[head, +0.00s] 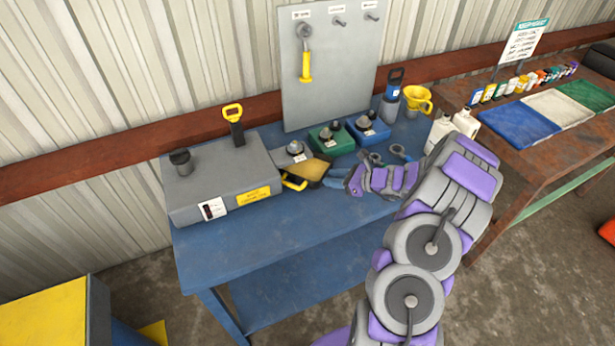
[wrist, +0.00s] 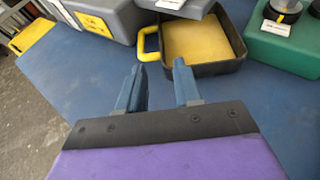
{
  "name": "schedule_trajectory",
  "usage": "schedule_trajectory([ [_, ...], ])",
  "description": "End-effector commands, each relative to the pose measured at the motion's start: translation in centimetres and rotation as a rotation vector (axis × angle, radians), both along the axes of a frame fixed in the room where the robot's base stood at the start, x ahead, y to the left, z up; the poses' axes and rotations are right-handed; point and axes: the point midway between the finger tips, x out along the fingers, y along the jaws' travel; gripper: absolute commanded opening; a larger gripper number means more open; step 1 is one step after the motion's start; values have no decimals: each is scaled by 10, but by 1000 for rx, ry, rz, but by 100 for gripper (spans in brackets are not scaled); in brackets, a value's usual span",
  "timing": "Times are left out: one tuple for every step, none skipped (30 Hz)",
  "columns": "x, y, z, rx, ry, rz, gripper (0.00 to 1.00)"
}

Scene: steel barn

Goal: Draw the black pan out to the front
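The black pan (wrist: 207,69) shows in the wrist view at the top, right of centre. It has dark walls, a yellow-tan inside and a yellow loop handle (wrist: 148,42) at its left front. Its back part goes under a grey housing (wrist: 185,7). In the head view the pan (head: 316,170) sticks out at the front of the small grey housing on the blue table. My gripper (wrist: 159,75) is open and empty, its two blue fingers apart, just in front of the handle and pan. In the head view my gripper (head: 344,180) is right of the pan.
A large grey box (head: 222,180) stands left of the pan. Green (head: 330,140) and blue (head: 368,132) boxes with knobs stand behind and right. The blue table top (head: 265,238) is clear in front. A rusty bench (head: 545,150) stands at the right.

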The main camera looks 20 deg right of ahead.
Motion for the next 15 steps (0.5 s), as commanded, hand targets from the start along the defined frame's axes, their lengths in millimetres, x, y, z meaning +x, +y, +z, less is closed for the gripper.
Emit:
schedule_trajectory([
  [7,7,-6,1,2,4,34],
  [10,10,-8,0,3,4,34],
  [15,14,-11,0,3,4,34],
  [19,17,-13,1,3,3,34],
  [23,20,-15,1,2,2,34],
  [28,25,-18,1,2,3,34],
  [32,28,-20,1,2,2,34],
  [36,30,-22,1,2,2,34],
  [41,35,-24,1,2,1,34],
  [45,38,-26,0,1,3,34],
  [49,41,-28,1,2,2,34],
  [54,45,-31,0,1,3,34],
  [58,48,-33,0,1,3,34],
  [61,51,-35,-1,2,3,34],
  [66,54,-38,0,1,2,34],
])
